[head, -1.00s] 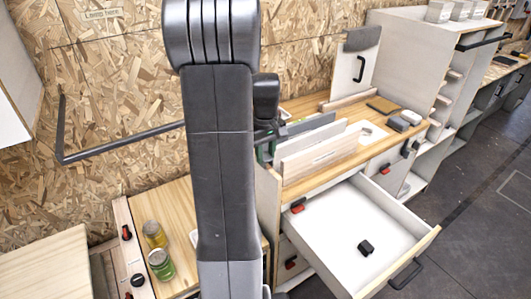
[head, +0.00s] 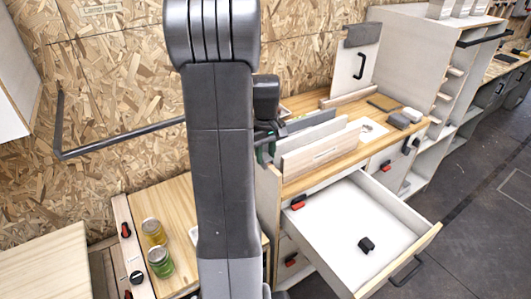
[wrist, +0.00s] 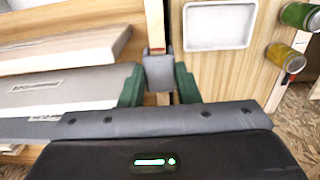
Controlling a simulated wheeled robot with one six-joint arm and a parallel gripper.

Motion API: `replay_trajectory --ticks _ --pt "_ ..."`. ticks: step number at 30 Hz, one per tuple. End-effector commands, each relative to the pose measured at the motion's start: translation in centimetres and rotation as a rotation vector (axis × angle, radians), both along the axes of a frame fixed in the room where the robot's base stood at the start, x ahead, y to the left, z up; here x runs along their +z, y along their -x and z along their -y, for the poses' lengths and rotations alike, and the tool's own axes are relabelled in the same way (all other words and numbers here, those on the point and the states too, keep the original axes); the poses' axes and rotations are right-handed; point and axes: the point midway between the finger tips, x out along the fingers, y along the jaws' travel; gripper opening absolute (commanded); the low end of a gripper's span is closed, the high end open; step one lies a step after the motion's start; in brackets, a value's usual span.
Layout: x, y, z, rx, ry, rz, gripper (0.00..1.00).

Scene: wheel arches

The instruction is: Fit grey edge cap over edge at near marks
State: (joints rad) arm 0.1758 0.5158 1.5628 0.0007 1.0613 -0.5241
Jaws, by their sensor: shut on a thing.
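The grey edge cap (wrist: 159,72) is between the two green fingers of my gripper (wrist: 160,86) in the wrist view. My gripper is shut on it. A pale, narrow upright edge (wrist: 154,22) runs away from the cap, lined up with it. Small reddish marks (wrist: 157,50) show at the cap's far side. I cannot tell whether the cap sits on the edge or just above it. In the head view my gripper (head: 266,150) is mostly hidden behind my arm, at the left end of the wooden counter, and the cap is not clear.
Upright boards (head: 320,147) stand close beside my gripper on the counter. An open white drawer (head: 340,225) juts out below, with a black block (head: 366,245) in it. Jars (head: 160,262) and a white tray (wrist: 220,25) are on the lower wooden top to the other side.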

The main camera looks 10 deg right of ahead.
Motion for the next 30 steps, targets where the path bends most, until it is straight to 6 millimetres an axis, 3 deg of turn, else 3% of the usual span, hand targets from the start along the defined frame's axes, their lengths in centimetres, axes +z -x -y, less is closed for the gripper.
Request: replay_trajectory --ticks 4,5,8,20,23,30 --pt "0.0 0.0 0.0 0.0 0.0 0.0 0.08" --pt "0.0 0.0 0.0 0.0 0.0 0.0 0.35" --pt "0.0 0.0 0.0 0.0 0.0 0.0 0.55" --pt "0.8 0.0 0.0 0.0 0.001 0.001 0.55" --pt "2.3 -0.1 0.0 0.0 0.001 0.004 0.55" --pt "7.8 -0.1 0.0 0.0 0.001 0.006 0.55"
